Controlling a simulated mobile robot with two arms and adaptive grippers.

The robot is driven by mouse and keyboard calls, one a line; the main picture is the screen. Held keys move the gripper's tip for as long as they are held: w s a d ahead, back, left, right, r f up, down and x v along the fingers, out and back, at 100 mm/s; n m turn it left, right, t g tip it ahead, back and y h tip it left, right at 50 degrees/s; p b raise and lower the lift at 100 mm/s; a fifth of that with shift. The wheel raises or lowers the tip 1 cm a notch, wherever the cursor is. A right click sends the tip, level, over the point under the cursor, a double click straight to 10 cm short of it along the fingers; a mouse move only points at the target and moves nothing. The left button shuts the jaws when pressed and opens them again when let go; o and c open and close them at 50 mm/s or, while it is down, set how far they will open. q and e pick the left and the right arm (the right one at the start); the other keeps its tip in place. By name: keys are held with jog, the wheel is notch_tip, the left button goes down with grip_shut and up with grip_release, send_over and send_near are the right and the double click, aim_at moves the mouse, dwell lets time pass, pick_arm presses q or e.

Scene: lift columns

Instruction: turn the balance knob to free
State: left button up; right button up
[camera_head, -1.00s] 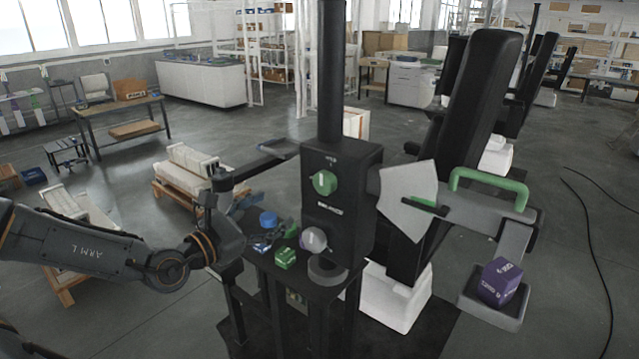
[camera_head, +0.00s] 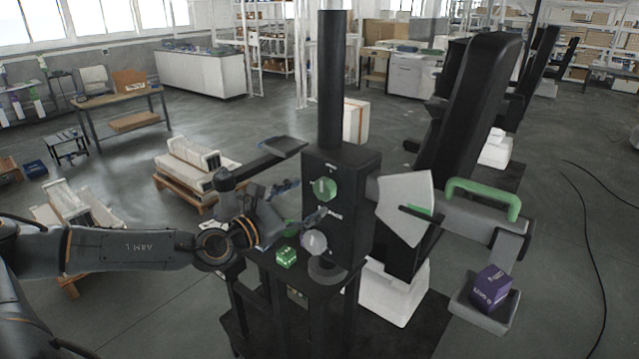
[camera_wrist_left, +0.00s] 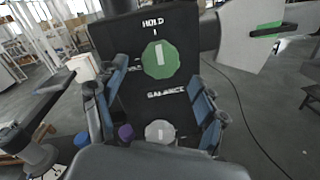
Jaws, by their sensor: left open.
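The green knob (camera_head: 322,190) is on the front of a black box (camera_head: 345,165) around a post. In the left wrist view, the green knob (camera_wrist_left: 161,60) has an upright white bar in line with the HOLD mark above it. BALANCE is printed below it, and a small label at its left is partly hidden. A grey round knob (camera_head: 314,243) sits lower down. My left gripper (camera_head: 304,201) is open in front of the box, its fingers apart. In the wrist view the fingers (camera_wrist_left: 152,97) flank the panel, with nothing between the tips. My right gripper is not in view.
A green block (camera_head: 286,257) lies on the black stand below the box. A purple block (camera_head: 490,286) sits on a grey tray (camera_head: 480,318) at right. A grey arm with a green handle (camera_head: 484,188) extends right of the box. A dark flat arm extends left.

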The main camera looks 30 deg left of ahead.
aim_at(321, 191)
pick_arm(q)
jog(key=w, duration=0.1)
jog(key=w+p, duration=0.1)
jog(key=w, duration=0.1)
jog(key=shift+w+d+r+p, duration=0.1)
jog(key=shift+d+r+p, duration=0.15)
jog(key=shift+p, duration=0.15)
jog(key=shift+w+d+f+p, duration=0.15)
jog(key=shift+w, duration=0.2)
jog(key=shift+w+d+f+p, duration=0.1)
jog(key=shift+w+p, duration=0.05)
jog(key=shift+w, duration=0.2)
jog(key=c, duration=1.1)
